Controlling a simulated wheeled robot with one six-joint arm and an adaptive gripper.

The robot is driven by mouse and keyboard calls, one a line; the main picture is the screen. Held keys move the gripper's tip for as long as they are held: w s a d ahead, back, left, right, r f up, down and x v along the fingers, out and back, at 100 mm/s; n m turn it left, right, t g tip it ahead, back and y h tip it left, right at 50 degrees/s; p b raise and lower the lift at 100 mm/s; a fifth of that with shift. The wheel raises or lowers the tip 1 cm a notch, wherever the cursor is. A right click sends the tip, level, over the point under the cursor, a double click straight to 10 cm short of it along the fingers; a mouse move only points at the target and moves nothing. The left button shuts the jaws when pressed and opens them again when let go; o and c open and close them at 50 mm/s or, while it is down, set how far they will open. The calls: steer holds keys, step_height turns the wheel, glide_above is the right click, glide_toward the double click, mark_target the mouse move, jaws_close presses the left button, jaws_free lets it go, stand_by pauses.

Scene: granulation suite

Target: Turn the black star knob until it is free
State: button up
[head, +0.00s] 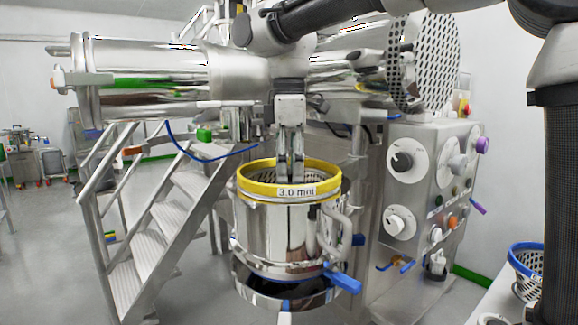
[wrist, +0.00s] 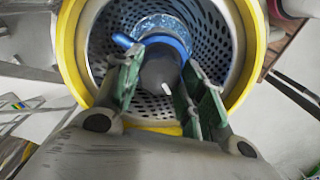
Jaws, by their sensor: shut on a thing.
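The black star knob (wrist: 160,70) shows in the wrist view as a dark rounded piece with a small white mark, at the centre of the sieve basket. It sits against a blue part (wrist: 168,40) with an arm to the left. My gripper (wrist: 163,62) has its green-padded fingers on both sides of the knob and is shut on it. In the head view my gripper (head: 291,178) points straight down into the basket, whose yellow rim (head: 250,186) carries a "3.0 mm" label. The knob is hidden there by the rim.
A steel housing (head: 285,230) with a side handle and blue latch (head: 343,281) surrounds the basket. A control panel (head: 425,190) with dials stands right, metal stairs (head: 160,215) left. A blue-rimmed basket (head: 525,262) is at lower right. Large steel drums lie above.

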mark_target(289, 171)
steer(key=n, duration=0.4)
steer(key=shift+n, duration=2.8)
steer(key=o, duration=1.1)
steer(key=shift+c, duration=0.2)
steer(key=shift+r, duration=0.1)
step_height(289, 171, up, 12)
